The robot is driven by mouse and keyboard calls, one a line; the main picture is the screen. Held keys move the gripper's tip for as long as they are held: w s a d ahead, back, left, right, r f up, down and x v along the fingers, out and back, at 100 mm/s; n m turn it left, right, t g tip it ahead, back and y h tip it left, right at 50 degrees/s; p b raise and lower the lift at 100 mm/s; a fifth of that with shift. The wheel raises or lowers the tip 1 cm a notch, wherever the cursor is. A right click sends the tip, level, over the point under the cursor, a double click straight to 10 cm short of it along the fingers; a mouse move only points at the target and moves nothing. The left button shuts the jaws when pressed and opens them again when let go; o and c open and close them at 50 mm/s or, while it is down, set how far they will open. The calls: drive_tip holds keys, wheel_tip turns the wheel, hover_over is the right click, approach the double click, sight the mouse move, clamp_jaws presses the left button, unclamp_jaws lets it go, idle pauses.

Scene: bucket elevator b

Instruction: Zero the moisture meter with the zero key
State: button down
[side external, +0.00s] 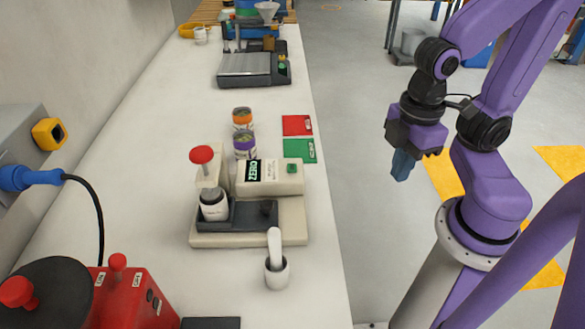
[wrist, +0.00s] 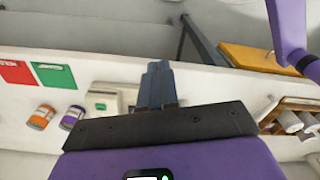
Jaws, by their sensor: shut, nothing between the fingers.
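The beige bench device (side external: 275,215), which looks like the moisture meter, stands on the white bench. It has a red-knobbed press (side external: 202,155) over a white cup (side external: 214,205), a dark tray and a label. A small green key (side external: 291,168) is on its top right; I cannot read any marking on it. Part of the device (wrist: 103,98) shows in the wrist view behind my fingers, which hide some of it. My gripper (side external: 402,167) is shut and empty, off the bench to the right of the device and apart from it. Its closed fingers (wrist: 158,82) show in the wrist view.
A white mortar with pestle (side external: 275,272) stands in front of the device. Jars with orange (side external: 242,115) and purple (side external: 245,140) lids stand behind it, beside red (side external: 297,125) and green (side external: 300,150) cards. A grey scale (side external: 250,68) is farther back; a red machine (side external: 135,298) is front left.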

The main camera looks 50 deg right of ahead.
wheel_tip(320, 180, up, 2)
drive_tip(key=n+t+y, duration=0.1)
drive_tip(key=n+y, duration=0.8)
drive_tip(key=n, duration=2.1)
hover_over(295, 164)
drive_tip(key=shift+n, duration=0.3)
drive_tip(key=shift+f, duration=4.35)
